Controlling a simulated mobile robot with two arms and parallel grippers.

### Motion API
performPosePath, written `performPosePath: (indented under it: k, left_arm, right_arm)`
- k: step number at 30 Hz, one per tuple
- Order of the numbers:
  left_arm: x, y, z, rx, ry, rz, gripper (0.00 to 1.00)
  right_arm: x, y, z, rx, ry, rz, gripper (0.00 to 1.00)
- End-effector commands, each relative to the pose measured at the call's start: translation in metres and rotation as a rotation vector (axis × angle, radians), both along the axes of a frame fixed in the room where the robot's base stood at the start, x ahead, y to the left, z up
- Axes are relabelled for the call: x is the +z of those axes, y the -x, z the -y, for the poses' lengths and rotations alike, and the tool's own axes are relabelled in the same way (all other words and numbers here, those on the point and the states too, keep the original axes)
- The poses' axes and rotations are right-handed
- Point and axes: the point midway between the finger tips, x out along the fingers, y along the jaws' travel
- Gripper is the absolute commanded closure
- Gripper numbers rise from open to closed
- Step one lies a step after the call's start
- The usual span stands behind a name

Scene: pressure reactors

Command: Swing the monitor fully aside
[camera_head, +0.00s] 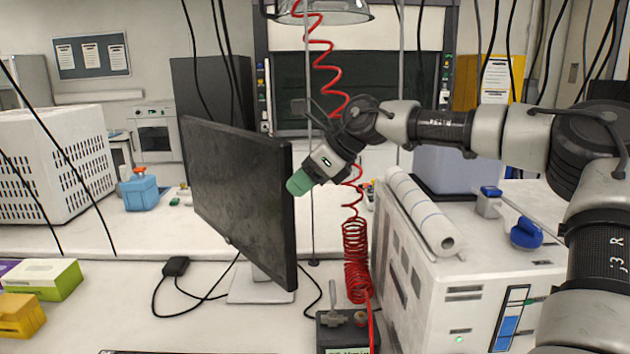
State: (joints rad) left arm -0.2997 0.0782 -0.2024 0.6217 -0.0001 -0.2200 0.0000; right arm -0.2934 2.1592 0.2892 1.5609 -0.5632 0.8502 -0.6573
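The monitor (235,190) is a dark flat screen on a pale stand (262,285) on the bench, left of the middle. It is turned at an angle, its right edge nearest to me. My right arm comes in from the right, and its gripper (300,182) with a green tip is at the upper part of the monitor's right edge. The tip looks to be at or very close to that edge; contact is not clear. Whether its fingers are open or shut cannot be made out. My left gripper is not in view.
A red coiled hose (356,250) hangs just right of the monitor, above a small control box (343,332). A white instrument (450,290) with a paper roll (425,212) stands at right. A white perforated crate (55,165) and small boxes (42,278) are at left.

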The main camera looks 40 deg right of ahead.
Motion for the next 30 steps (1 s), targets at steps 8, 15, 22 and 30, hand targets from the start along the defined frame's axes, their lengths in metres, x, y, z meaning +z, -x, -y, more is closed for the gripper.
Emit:
performPosePath:
  k: [8,15,22,30]
  left_arm:
    - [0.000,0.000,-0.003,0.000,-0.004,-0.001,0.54]
    - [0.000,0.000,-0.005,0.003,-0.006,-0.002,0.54]
    - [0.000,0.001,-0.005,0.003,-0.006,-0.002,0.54]
    - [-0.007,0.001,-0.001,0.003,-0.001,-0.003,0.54]
  right_arm:
    - [0.000,0.001,-0.008,0.018,-0.002,0.000,0.43]
    - [0.000,0.001,-0.008,0.018,-0.002,0.000,0.43]
    - [0.000,0.001,-0.008,0.019,-0.002,0.000,0.43]
    - [0.017,0.015,0.005,0.015,-0.005,0.009,0.43]
